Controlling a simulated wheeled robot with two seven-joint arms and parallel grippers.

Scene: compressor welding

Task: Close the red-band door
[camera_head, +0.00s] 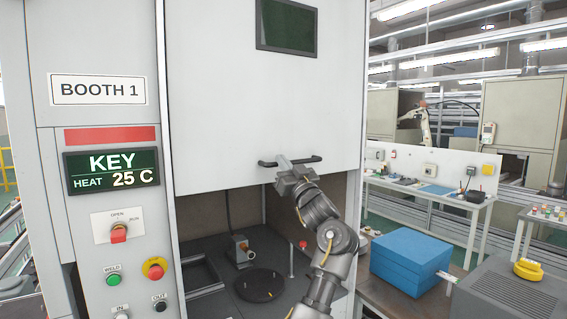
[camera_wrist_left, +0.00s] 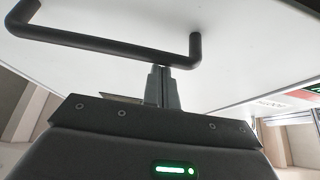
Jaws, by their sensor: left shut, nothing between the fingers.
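The booth door (camera_head: 235,110) is a white panel with a dark window, raised above a dark open bay. The red band (camera_head: 110,134) is on the column beside it, under the BOOTH 1 sign. A black bar handle (camera_head: 268,164) is fixed low on the door and also crosses the left wrist view (camera_wrist_left: 95,42). My left gripper (camera_head: 283,163) is at the handle, its fingers shut with nothing between them. In the wrist view the fingertips (camera_wrist_left: 160,70) are by the bar near its bend; I cannot tell if they touch. My right gripper is not in view.
Inside the bay are a round black plate (camera_head: 259,285), a small grey fixture (camera_head: 240,249) and a red knob (camera_head: 303,244) on a post. The control panel with KEY display (camera_head: 111,168) stands left. A blue box (camera_head: 410,262) is on a bench at right.

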